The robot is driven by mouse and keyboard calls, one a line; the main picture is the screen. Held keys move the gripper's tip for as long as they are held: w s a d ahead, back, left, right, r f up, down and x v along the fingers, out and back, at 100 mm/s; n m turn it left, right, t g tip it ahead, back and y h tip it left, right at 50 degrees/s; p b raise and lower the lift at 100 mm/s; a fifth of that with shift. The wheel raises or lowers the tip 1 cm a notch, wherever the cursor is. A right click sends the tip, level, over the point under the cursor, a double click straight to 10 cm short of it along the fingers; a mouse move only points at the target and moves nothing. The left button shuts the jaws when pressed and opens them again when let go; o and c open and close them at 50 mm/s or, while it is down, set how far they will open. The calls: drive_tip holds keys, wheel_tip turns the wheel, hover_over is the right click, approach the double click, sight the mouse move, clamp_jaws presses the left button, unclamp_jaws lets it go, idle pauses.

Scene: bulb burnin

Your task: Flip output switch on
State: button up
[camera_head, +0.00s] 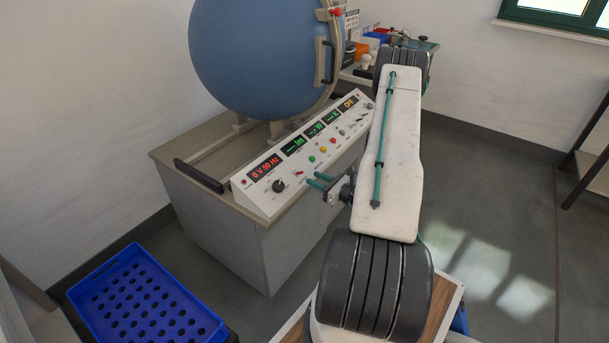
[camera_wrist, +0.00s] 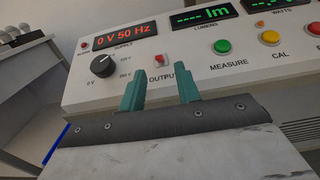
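The output switch (camera_wrist: 159,60) is a small red switch on the white sloped control panel (camera_wrist: 185,60), above the label "OUTPUT". In the head view it is the small red spot (camera_head: 299,173) right of the black knob. My gripper (camera_wrist: 162,88) has its two green fingers apart with nothing between them. In the wrist view the switch shows between and just beyond the fingertips, apparently apart from them. In the head view my gripper (camera_head: 318,180) is at the panel's front edge. The supply display (camera_wrist: 125,36) reads "0 V 50 Hz".
A black supply knob (camera_wrist: 102,66) is left of the switch; a green measure button (camera_wrist: 222,46) and yellow cal button (camera_wrist: 270,37) are to its right. A large blue sphere (camera_head: 255,55) stands behind the panel. A blue perforated crate (camera_head: 145,300) is at the lower left.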

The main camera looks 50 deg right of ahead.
sight(299, 173)
drive_tip(key=w, duration=0.5)
drive_tip(key=shift+w+a, duration=0.2)
drive_tip(key=shift+a, duration=0.05)
clamp_jaws()
